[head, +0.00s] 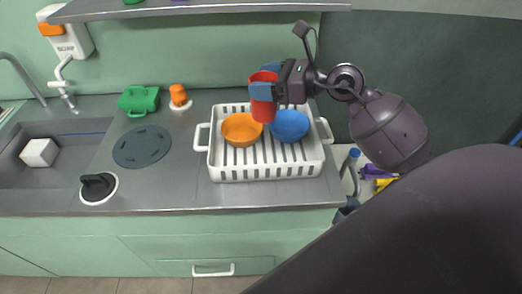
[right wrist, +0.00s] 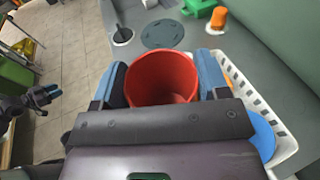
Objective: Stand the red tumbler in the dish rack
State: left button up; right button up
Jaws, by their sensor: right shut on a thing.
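The red tumbler (head: 263,112) is held over the back of the white dish rack (head: 240,174), about upright, with its open top upward. My right gripper (head: 264,90) is shut on it, with blue fingers on either side. In the right wrist view the tumbler (right wrist: 160,78) sits between the two fingers, and I look into its open mouth. The tumbler's base appears above the bowls, and its exact height over the rack is unclear. My left gripper (right wrist: 44,97) seems to show at the left of the right wrist view, away from the rack, too small to read.
In the rack lie an orange bowl (head: 241,129) and a blue bowl (head: 290,125); slots in front are clear. Left of it are a dark round mat (head: 142,147), a green object (head: 139,100) and an orange cup (head: 178,95). A shelf (head: 200,9) hangs above.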

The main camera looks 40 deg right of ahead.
jog(key=shift+w+d+r+b, duration=0.15)
jog(key=shift+w+d+b, duration=0.05)
jog(key=shift+d+b, duration=0.3)
notch_tip(320, 180, down, 20)
jog(key=b, duration=0.4)
jog(key=shift+r, duration=0.2)
pick_arm(q)
jog(key=shift+g, duration=0.3)
jog(key=f, duration=0.5)
jog(key=shift+s+d, duration=0.2)
jog(key=shift+f, duration=0.1)
pick_arm(e)
jog(key=shift+f, duration=0.2)
jog(key=o, duration=1.1)
jog(key=shift+o, duration=0.2)
jog(key=shift+r, duration=0.1)
